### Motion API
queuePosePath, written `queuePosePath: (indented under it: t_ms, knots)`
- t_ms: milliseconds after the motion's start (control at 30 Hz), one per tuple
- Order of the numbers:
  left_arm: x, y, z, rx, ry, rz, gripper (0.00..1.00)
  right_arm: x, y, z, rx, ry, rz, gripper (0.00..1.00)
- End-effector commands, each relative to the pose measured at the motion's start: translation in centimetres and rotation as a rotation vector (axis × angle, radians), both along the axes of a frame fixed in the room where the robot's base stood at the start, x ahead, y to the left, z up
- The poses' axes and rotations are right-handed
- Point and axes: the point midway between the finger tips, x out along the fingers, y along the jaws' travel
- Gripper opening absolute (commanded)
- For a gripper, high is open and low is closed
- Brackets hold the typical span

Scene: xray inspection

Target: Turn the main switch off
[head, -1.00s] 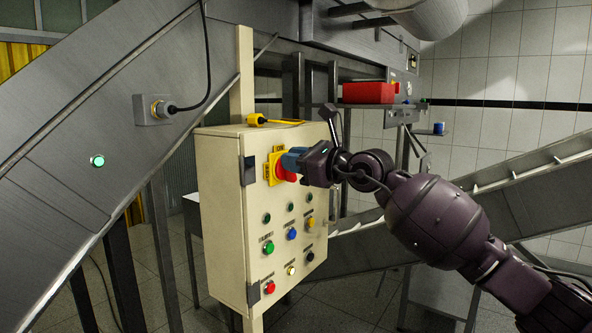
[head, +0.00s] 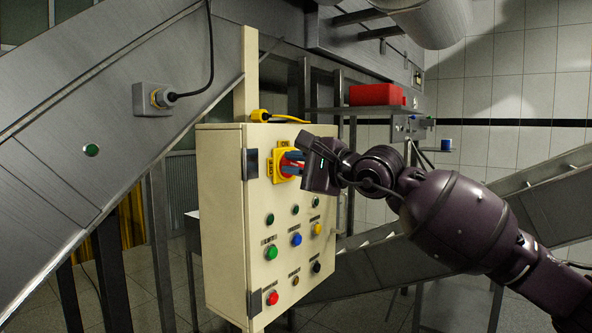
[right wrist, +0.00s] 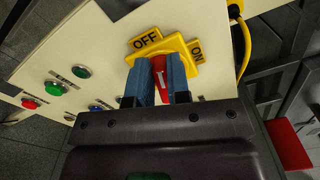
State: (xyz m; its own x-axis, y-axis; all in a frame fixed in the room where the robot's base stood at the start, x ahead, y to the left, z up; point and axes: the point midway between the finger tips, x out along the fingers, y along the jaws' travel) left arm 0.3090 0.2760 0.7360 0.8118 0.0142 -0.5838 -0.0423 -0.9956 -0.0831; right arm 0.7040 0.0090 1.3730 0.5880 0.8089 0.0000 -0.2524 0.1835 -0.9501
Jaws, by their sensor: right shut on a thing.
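The main switch is a red rotary knob (right wrist: 160,70) on a yellow plate (head: 277,168) high on the cream control box (head: 222,215). In the right wrist view the plate carries an OFF label (right wrist: 146,40) and an ON label (right wrist: 197,51). My right gripper (head: 291,163) is shut on the red knob, its blue fingers on either side of it. The gripper is tilted in the head view. The knob's white mark shows between the fingers; its exact heading is hard to read. My left gripper is not in view.
Several push buttons, such as a green one (head: 271,252) and a red one (head: 272,298), sit below the switch. A yellow plug with cable (head: 262,115) lies on top of the box.

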Motion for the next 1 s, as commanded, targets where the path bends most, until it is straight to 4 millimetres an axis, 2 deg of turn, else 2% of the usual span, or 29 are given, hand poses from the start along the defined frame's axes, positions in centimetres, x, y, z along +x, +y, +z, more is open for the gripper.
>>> queuePosePath:
  t_ms: [33, 400, 1000]
  knots:
    - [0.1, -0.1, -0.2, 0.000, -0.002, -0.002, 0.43, 0.1, 0.0, -0.5, -0.024, -0.029, 0.000, 0.00]
    - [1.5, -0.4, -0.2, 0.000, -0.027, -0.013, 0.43, 0.0, 0.1, -1.0, -0.155, -0.209, 0.001, 0.00]
    - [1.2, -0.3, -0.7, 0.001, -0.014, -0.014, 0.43, -0.1, 0.1, -1.0, -0.198, -0.270, 0.002, 0.00]
